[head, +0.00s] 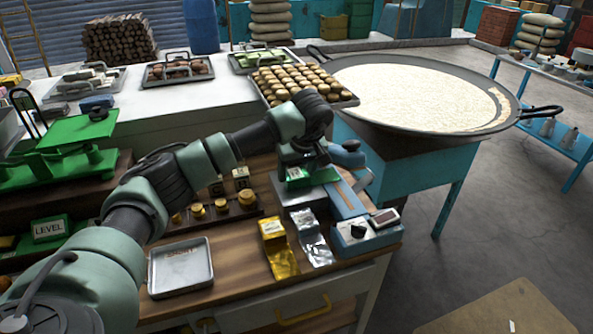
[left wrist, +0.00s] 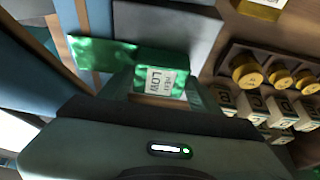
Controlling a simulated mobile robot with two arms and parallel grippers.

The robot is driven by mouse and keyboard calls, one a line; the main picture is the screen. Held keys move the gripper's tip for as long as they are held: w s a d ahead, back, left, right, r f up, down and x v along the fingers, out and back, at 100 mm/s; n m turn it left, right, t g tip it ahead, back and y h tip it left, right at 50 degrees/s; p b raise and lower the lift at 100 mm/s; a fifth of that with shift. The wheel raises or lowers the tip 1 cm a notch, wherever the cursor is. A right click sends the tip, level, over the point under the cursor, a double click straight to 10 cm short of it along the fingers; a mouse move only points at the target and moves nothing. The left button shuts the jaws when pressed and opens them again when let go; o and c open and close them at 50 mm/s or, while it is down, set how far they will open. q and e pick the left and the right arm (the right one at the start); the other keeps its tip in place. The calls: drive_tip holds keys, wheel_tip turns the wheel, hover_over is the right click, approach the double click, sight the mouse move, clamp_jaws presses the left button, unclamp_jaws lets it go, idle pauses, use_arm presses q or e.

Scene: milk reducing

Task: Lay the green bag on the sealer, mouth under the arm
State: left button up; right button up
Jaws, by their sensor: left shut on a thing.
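My left gripper (head: 300,172) is shut on the green bag (head: 297,183), over the grey plate of the sealer (head: 349,204). The green bag (left wrist: 108,52) also shows in the left wrist view, shiny, with a white label that includes the word LOW. My gripper (left wrist: 160,98) holds it by the labelled part. The sealer is blue, with a control box and a blue-handled arm at its back right. The arm and gripper hide part of the bag, so I cannot tell whether its mouth is under the sealer arm. My right gripper is not in view.
A gold bag (head: 281,257) and a silver bag (head: 313,243) lie in front of the sealer. A metal tray (head: 180,267) is at the front left. Brass weights (head: 221,206) stand in a wooden rack left of the sealer. A wide pan (head: 420,92) is behind right.

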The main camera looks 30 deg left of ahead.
use_arm(q)
drive_tip(key=shift+f, duration=0.1)
drive_tip(key=o, duration=1.6)
drive_tip(key=shift+o, duration=0.2)
drive_tip(key=b+v, duration=0.1)
drive_tip(key=v, duration=0.7)
drive_tip(key=shift+b, duration=0.35)
drive_tip(key=shift+s+f, duration=0.1)
drive_tip(key=shift+f, duration=0.05)
